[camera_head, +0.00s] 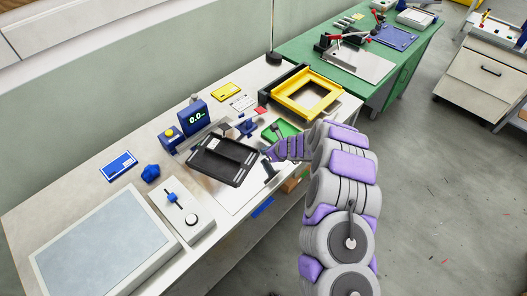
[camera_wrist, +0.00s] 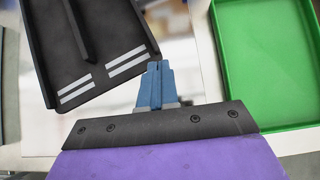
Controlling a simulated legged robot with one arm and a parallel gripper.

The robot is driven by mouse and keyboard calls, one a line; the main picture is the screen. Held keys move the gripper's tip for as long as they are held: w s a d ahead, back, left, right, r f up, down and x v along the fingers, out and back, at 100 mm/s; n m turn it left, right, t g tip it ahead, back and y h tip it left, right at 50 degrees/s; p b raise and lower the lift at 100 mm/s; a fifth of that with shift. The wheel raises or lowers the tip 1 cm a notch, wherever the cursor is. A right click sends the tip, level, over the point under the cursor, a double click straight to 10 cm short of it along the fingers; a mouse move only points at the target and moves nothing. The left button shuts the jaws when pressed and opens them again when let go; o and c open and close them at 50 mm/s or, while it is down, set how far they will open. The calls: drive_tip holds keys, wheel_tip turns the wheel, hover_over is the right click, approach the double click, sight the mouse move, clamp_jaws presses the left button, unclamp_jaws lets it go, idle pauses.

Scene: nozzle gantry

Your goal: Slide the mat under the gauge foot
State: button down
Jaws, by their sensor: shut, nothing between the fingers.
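A dark, tray-like mat (camera_head: 222,161) with a raised rim lies tilted across a shiny plate on the bench. In the wrist view the mat (camera_wrist: 97,62) shows a ridge and two pairs of white stripes near its close edge. A blue gauge (camera_head: 195,116) with a lit readout stands behind the mat; I cannot clearly make out its foot. My gripper (camera_head: 266,155) is at the mat's right end. In the wrist view my gripper (camera_wrist: 156,72) is shut and empty, its blue fingertips close beside the mat's near right corner. I cannot tell whether they touch it.
A green tray (camera_wrist: 222,75) lies right of my gripper. A yellow frame (camera_head: 329,108) stands beyond it. A blue block with a yellow knob (camera_head: 170,133) stands behind the mat. A panel with a slider (camera_head: 203,222) lies left of the mat, near the bench's front edge.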

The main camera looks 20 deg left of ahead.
drive_tip(key=p+v, duration=0.1)
drive_tip(key=v, duration=1.3)
drive_tip(key=shift+d+r, duration=0.25)
drive_tip(key=shift+r, duration=0.05)
